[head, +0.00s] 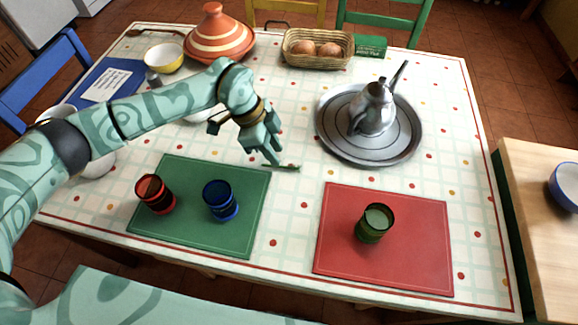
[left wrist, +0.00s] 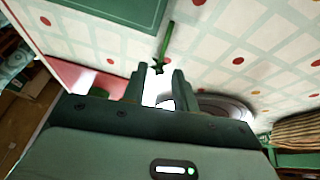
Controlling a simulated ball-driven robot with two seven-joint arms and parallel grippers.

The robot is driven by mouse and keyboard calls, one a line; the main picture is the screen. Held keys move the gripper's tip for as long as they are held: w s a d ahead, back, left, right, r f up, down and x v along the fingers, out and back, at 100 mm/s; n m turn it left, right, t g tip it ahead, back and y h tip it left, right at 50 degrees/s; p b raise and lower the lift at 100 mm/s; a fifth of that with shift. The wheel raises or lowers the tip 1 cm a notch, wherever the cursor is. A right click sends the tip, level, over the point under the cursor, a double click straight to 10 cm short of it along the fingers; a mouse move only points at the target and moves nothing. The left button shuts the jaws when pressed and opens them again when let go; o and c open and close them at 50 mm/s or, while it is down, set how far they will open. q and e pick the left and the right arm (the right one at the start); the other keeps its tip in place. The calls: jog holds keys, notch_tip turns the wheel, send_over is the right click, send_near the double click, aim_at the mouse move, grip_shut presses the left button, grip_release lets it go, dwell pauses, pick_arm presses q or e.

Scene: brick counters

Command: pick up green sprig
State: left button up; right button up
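The green sprig (head: 288,167) lies on the checked tablecloth, just right of the green mat's far right corner. In the left wrist view the sprig (left wrist: 167,42) is a thin green stem with a small leafy end, ahead of the fingertips. My left gripper (head: 270,158) points down over the table beside the sprig and partly covers it in the head view. In the left wrist view the left gripper (left wrist: 158,78) has its two fingers apart with nothing between them. My right gripper is not in view.
The green mat (head: 180,237) holds a red glass (head: 155,194) and a blue glass (head: 220,200). The red mat (head: 410,265) holds a green glass (head: 374,222). A silver teapot (head: 372,110) stands on a round tray (head: 335,138) at the right. Cloth between the mats is clear.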

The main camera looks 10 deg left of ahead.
aim_at(285, 166)
pick_arm(q)
jog(key=b+x, duration=0.2)
jog(key=x, duration=0.2)
jog(key=shift+w+d+f, duration=0.1)
jog(key=shift+f, duration=0.25)
jog(key=shift+r, duration=0.1)
grip_shut()
jog(key=shift+r, duration=0.1)
